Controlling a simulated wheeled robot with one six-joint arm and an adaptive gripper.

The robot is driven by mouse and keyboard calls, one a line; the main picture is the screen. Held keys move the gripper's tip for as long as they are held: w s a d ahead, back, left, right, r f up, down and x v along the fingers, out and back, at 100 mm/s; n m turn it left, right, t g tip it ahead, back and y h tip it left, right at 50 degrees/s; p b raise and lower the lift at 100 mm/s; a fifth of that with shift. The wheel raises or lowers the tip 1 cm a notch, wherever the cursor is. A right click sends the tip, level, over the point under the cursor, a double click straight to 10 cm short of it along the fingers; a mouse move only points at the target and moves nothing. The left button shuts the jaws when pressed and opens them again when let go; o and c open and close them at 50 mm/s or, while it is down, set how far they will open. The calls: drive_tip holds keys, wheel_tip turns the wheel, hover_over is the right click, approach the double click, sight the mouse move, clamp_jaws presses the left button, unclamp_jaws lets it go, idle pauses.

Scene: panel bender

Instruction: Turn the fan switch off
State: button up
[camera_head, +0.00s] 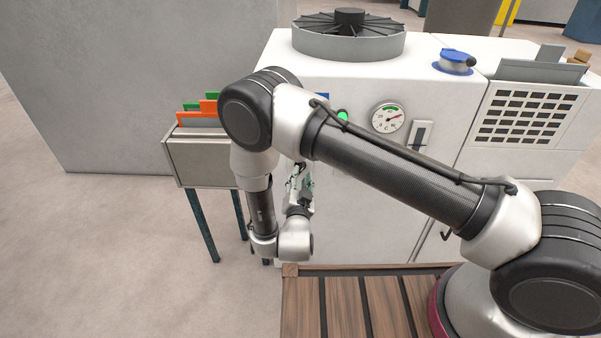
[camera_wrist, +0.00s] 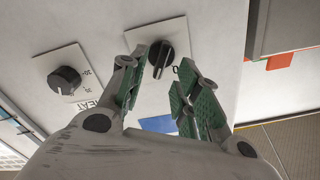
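A black rotary switch (camera_wrist: 161,55) on a white plate is on the white machine front in the wrist view. A white line on it points toward the bottom of the picture, with a mark like a 0 beside its lower right. No fan label is readable on it. My gripper (camera_wrist: 160,68) is open and empty, its green-padded fingers apart on either side of the switch; I cannot tell whether they touch it. A second black knob (camera_wrist: 66,79) on a plate marked HEAT sits to the left. In the head view my gripper (camera_head: 300,185) is before the machine, and my arm hides the switch.
The white machine (camera_head: 365,200) carries a round fan (camera_head: 348,40) on top, a green lamp (camera_head: 343,116), a dial gauge (camera_head: 389,118) and a slide switch (camera_head: 421,135). A grey bin (camera_head: 200,160) with orange and green sheets stands left. A wooden slatted platform (camera_head: 345,305) lies in front.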

sight(300, 172)
drive_tip(key=shift+w, duration=1.8)
drive_tip(key=shift+d, duration=0.1)
clamp_jaws()
drive_tip(key=n, duration=0.5)
drive_tip(key=shift+n, duration=0.4)
drive_tip(key=n, duration=0.6)
drive_tip(key=shift+a, duration=0.25)
unclamp_jaws()
